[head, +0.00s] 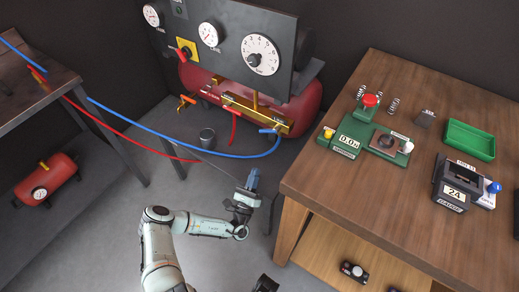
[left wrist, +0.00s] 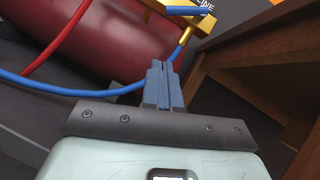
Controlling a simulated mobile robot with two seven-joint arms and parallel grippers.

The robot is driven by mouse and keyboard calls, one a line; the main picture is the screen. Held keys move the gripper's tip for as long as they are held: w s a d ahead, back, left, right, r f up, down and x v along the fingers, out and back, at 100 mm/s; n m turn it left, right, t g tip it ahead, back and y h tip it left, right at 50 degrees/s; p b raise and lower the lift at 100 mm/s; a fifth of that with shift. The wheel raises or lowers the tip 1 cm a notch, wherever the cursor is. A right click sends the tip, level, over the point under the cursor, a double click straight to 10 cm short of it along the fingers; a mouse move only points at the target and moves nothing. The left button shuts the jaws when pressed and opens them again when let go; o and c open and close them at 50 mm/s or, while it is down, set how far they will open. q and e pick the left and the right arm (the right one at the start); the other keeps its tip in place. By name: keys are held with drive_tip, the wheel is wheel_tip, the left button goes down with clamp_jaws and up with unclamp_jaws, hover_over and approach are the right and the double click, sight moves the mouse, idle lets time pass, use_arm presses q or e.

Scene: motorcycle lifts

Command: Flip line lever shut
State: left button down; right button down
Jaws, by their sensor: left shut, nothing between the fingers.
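The line lever (head: 268,131) is a small blue handle at the right end of the gold manifold (head: 250,116), in front of the red tank. In the left wrist view the blue lever (left wrist: 188,11) lies roughly level across the gold fitting at the top, beside a label reading LINE. My left gripper (head: 255,172) is below the lever and apart from it. Its blue fingers (left wrist: 158,66) are together with nothing between them, pointing up toward the fitting.
A blue hose (head: 200,148) runs left from the manifold's end, and passes just behind my left fingers in the wrist view. A red hose (head: 120,135) also crosses left. The wooden workbench (head: 330,190) stands close on the right. A gauge panel (head: 230,45) rises above the manifold.

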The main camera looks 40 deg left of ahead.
sight(268, 131)
use_arm(q)
drive_tip(key=w+a+r, duration=0.4)
drive_tip(key=w+r, duration=0.4)
drive_tip(key=shift+r+b, duration=0.35)
use_arm(e)
drive_tip(key=shift+f, duration=0.3)
use_arm(q)
drive_tip(key=shift+a, duration=0.1)
use_arm(e)
drive_tip(key=shift+r, duration=0.1)
use_arm(q)
drive_tip(key=shift+a+r+m+h+p, duration=0.2)
drive_tip(key=shift+m+h+p, duration=0.1)
drive_tip(key=shift+m+p, duration=0.25)
use_arm(e)
drive_tip(key=shift+s+r, duration=0.15)
drive_tip(key=shift+r, duration=0.15)
